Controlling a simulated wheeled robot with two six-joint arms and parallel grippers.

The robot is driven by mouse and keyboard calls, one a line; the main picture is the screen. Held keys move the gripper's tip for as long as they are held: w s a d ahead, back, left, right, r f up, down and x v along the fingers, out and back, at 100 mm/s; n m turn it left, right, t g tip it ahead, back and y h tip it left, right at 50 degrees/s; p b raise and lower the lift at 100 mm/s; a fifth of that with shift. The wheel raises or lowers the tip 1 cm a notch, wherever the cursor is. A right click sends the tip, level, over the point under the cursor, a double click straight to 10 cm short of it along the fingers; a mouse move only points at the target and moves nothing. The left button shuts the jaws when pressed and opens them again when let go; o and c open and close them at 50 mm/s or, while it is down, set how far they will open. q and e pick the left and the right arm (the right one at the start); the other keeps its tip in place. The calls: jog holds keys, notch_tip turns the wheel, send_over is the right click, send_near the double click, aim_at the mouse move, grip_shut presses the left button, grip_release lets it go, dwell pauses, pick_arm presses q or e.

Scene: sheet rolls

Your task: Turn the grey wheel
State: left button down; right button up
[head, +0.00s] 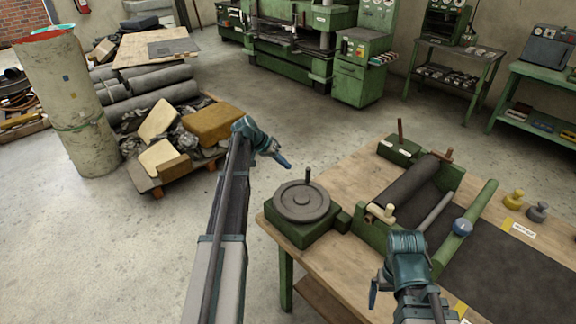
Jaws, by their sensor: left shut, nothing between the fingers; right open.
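The grey wheel (300,203) lies flat on a green housing (297,233) at the near left corner of the workbench. A thin dark handle (308,176) stands upright near its far rim. My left gripper (284,162) is shut and empty, in the air up and left of the wheel, apart from it in the picture. My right gripper (375,286) is at the bench's front side, right of and nearer than the wheel. It is open, though its fingers are largely hidden behind my wrist.
A roller machine with a dark roll (405,190) and a green bar (466,228) stands right of the wheel. Yellow (513,199) and grey (537,211) weights sit further right. A pallet of scrap (180,150) is at left. The floor between is clear.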

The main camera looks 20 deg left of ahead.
pick_arm(q)
jog(key=p+v, duration=0.5)
jog(key=v, duration=0.2)
jog(key=shift+a+r, duration=0.15)
jog(key=shift+r, duration=0.25)
